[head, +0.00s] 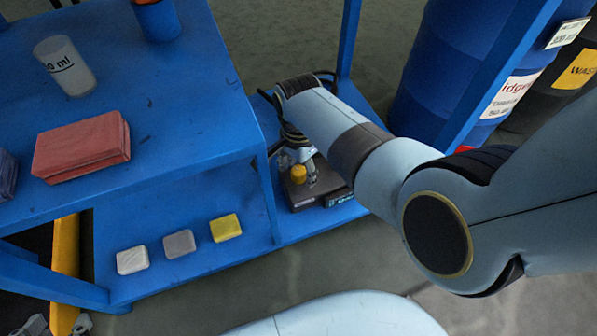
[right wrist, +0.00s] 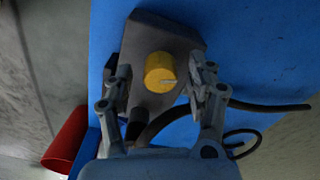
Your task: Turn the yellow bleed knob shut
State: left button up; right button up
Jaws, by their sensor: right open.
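The yellow bleed knob (head: 298,173) stands on a dark grey block (head: 301,192) on the lower blue shelf. In the right wrist view the knob (right wrist: 160,70) is a round yellow cylinder with a light line on its face, on the grey block (right wrist: 150,24). My right gripper (right wrist: 160,86) is open, one finger on each side of the knob. The right finger is very close to the knob; whether it touches, I cannot tell. A wider gap shows at the left finger. In the head view my right gripper (head: 303,160) is partly hidden by its arm. My left gripper is not in view.
A blue bench (head: 190,95) with a red block (head: 82,147) and a white cup (head: 65,66) stands at left. White, grey and yellow pads (head: 225,228) lie on the lower shelf. A black cable (right wrist: 270,107) runs beside the block.

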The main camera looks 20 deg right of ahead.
jog(key=shift+f, duration=0.2)
jog(key=c, duration=1.1)
jog(key=shift+c, duration=0.2)
